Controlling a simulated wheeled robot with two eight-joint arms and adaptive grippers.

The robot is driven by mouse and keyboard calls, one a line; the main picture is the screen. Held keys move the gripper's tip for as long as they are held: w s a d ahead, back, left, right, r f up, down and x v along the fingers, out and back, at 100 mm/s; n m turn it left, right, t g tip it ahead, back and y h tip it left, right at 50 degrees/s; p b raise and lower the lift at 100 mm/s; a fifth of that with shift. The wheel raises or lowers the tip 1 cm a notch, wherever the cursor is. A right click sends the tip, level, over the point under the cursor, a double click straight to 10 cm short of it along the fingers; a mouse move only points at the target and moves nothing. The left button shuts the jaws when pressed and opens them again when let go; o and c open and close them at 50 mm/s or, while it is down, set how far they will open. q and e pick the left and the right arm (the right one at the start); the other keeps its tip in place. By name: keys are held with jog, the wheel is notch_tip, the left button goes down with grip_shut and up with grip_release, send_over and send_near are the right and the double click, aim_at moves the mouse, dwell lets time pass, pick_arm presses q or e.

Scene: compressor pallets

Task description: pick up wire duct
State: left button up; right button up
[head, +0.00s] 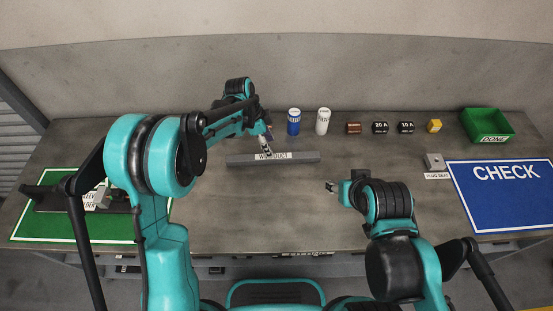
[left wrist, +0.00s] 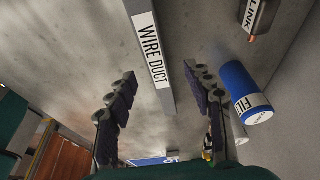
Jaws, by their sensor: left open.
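The wire duct (head: 305,157) is a long dark grey bar lying on the table, with a white "WIRE DUCT" label. In the left wrist view the wire duct (left wrist: 164,97) runs up the picture between my finger pads. My left gripper (head: 266,148) is at the duct near its label, in front of part of it. In the left wrist view the left gripper (left wrist: 160,80) is open, one finger on each side of the duct, with gaps to both. My right gripper (head: 331,187) is to the right of and nearer than the duct, apart from it; its jaws are too small to read.
A blue can (head: 294,122) and a white can (head: 323,121) stand behind the duct. Small labelled blocks (head: 380,128) and a green bin (head: 490,127) are further right. A blue CHECK mat (head: 500,205) is at right, a green mat (head: 110,228) at left.

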aim_at(273, 159)
pick_arm(q)
jog(key=x, duration=0.1)
jog(key=b+x, duration=0.1)
jog(key=x, duration=0.1)
jog(key=b+x, duration=0.1)
jog(key=shift+s+a+f, duration=0.25)
jog(key=shift+s+f, duration=0.1)
jog(key=shift+f, duration=0.1)
jog(key=shift+d+f, duration=0.1)
jog(key=shift+f, duration=0.2)
jog(key=shift+r, duration=0.1)
grip_shut()
